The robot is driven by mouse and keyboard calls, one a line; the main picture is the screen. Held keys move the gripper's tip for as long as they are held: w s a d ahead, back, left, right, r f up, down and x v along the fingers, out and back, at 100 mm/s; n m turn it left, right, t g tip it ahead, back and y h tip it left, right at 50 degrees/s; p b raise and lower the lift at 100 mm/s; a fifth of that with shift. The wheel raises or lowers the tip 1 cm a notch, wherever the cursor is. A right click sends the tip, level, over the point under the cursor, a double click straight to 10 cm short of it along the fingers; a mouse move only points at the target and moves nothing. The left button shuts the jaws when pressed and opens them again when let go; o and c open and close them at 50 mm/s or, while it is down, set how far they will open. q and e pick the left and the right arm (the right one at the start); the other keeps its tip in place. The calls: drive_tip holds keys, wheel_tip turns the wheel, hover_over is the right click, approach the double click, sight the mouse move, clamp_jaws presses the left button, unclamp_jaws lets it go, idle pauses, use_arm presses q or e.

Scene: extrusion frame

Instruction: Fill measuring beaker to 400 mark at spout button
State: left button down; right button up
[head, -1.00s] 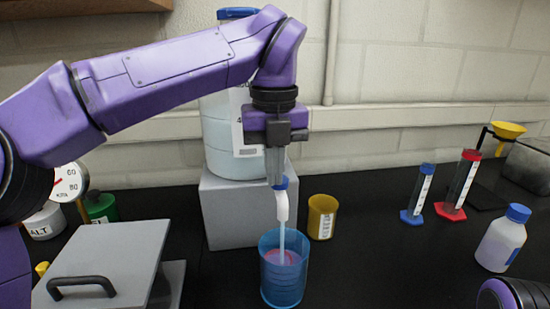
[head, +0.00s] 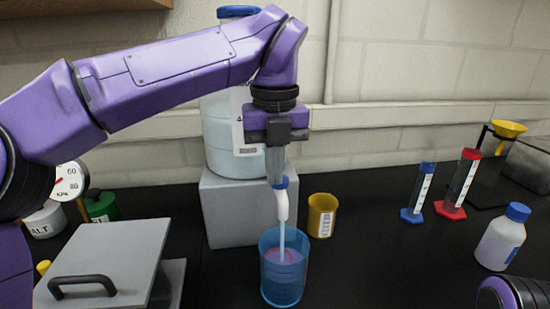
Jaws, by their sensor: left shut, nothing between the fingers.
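A translucent blue measuring beaker (head: 283,284) stands upright on the black bench under the white spout (head: 282,206). A stream of liquid runs from the spout into the beaker, and liquid shows inside it; its marks are too small to read. The spout has a blue button (head: 281,183) on top and belongs to the large pale jug (head: 222,150) on a grey block. My left gripper (head: 276,178) points down, shut and empty, with its fingertips on the blue button. My right gripper is not visible; only a purple part of my right arm shows at the lower right.
A yellow cup (head: 322,216) stands close behind the beaker. A grey box with a black handle (head: 100,270) is at front left. Blue (head: 418,195) and red (head: 458,185) cylinders and a blue-capped bottle (head: 502,238) stand right. The bench between beaker and bottle is clear.

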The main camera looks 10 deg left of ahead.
use_arm(q)
drive_tip(key=r+p, duration=0.3)
drive_tip(key=r, duration=0.1)
drive_tip(key=shift+w, duration=0.25)
wheel_tip(320, 180, up, 10)
drive_tip(key=p, duration=0.3)
drive_tip(key=shift+s, duration=0.3)
